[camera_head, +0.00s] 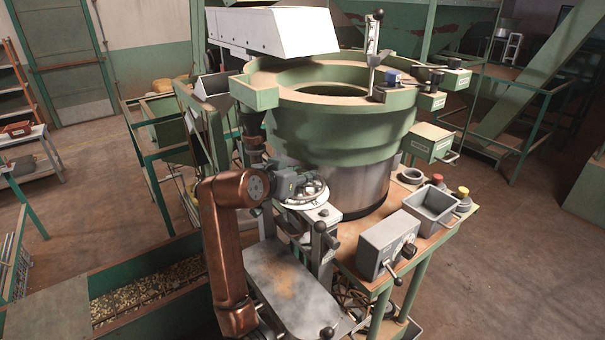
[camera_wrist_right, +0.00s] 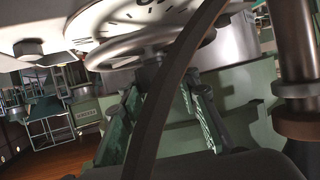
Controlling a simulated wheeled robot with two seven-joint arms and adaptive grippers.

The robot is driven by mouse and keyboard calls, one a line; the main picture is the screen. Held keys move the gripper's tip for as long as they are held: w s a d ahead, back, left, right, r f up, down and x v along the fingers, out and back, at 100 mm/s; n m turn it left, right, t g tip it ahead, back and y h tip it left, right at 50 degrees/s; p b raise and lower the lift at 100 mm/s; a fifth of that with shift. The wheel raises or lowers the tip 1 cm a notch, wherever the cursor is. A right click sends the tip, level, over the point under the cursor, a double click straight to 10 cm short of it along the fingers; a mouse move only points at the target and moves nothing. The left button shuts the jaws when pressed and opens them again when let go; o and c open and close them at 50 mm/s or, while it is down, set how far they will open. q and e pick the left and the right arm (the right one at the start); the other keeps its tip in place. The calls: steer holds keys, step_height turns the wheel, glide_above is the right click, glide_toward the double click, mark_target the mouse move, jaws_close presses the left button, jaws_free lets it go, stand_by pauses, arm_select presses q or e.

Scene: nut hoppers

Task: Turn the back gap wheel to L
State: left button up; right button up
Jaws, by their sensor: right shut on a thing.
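My right gripper's fingers (camera_wrist_right: 163,92) reach up to the wheel there. A dark character is cut off at the top edge, so I cannot read the setting. My left gripper is not in view.
The green bowl (camera_head: 335,115) stands close behind the wheel. A grey control box (camera_head: 387,244) and a square metal tray (camera_head: 431,208) are to the right.

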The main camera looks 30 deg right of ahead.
steer(key=shift+r, duration=0.1)
steer(key=o, duration=1.2)
steer(key=shift+a, duration=0.2)
steer(key=shift+c, duration=0.2)
steer(key=shift+d, duration=0.1)
steer(key=v, duration=1.2)
steer(key=shift+s, duration=0.1)
